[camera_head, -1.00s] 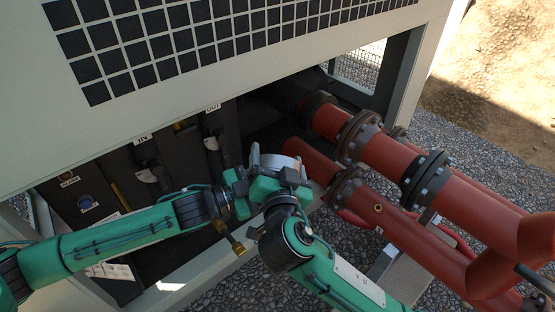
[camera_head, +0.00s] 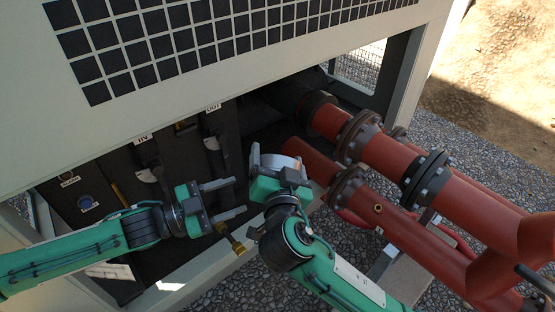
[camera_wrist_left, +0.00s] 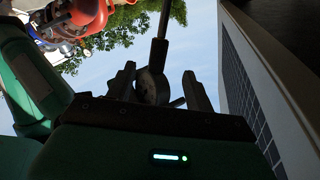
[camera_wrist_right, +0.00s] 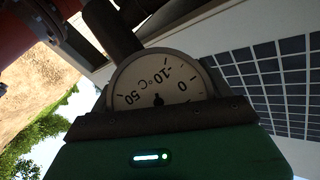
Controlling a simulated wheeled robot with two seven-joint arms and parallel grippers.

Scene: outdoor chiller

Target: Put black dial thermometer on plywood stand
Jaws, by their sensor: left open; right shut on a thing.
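My right gripper (camera_head: 281,178) is shut on the black dial thermometer, whose pale rounded edge (camera_head: 278,161) shows above the jaws in the head view. In the right wrist view its white dial face (camera_wrist_right: 160,82) shows numbers and °C, upside down. My left gripper (camera_head: 240,198) is open and empty, left of the right gripper with its fingers pointing at it. In the left wrist view a dark round part with a stem (camera_wrist_left: 152,86) appears between the open fingers; I cannot tell its distance. I cannot identify the plywood stand.
Thick red flanged pipes (camera_head: 384,152) run down to the right. The chiller's grille (camera_head: 215,35) hangs above. A brass fitting (camera_head: 236,245) sits just below the left gripper. A pale tan slab (camera_head: 405,281) lies under the pipes; its material is unclear. Gravel lies around.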

